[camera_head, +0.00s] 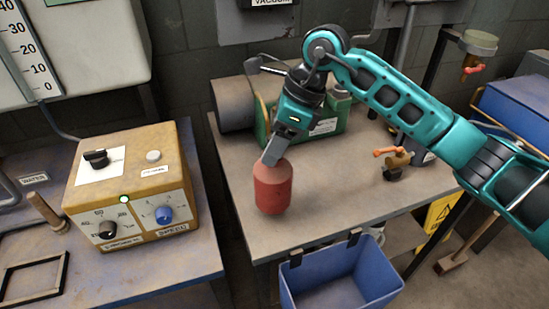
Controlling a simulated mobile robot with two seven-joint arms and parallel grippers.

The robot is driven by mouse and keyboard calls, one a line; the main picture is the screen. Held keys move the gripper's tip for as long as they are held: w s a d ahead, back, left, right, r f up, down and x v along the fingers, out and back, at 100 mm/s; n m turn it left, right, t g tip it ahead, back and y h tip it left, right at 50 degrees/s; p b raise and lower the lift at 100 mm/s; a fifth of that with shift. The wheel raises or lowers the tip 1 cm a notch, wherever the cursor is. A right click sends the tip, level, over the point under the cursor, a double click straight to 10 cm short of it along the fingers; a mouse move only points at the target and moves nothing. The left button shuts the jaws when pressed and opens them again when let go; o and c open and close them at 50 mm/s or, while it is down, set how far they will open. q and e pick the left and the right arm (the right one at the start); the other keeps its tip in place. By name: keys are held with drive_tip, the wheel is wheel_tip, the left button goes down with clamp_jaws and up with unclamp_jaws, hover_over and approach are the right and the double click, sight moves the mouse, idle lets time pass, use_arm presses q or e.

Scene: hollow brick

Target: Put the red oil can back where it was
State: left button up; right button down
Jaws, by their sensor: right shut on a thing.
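The red oil can (273,190) is a rounded red cylinder over the right-hand table, near that table's left front part. My right gripper (272,155) points down at the can's top and is shut on it. The can looks upright or slightly tilted; I cannot tell whether its base touches the table top. The gripper hides part of the can's top. My left gripper is not in view.
A green machine (325,125) stands behind the can. A yellow control box (135,190) sits on the left table. A blue bin (345,280) hangs at the front edge. The table's front middle (330,205) is clear.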

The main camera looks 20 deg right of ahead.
wheel_tip(320, 180, down, 4)
drive_tip(key=shift+f, duration=0.1)
drive_tip(key=shift+f, duration=0.15)
drive_tip(key=shift+c, duration=2.2)
unclamp_jaws()
drive_tip(key=v, duration=1.2)
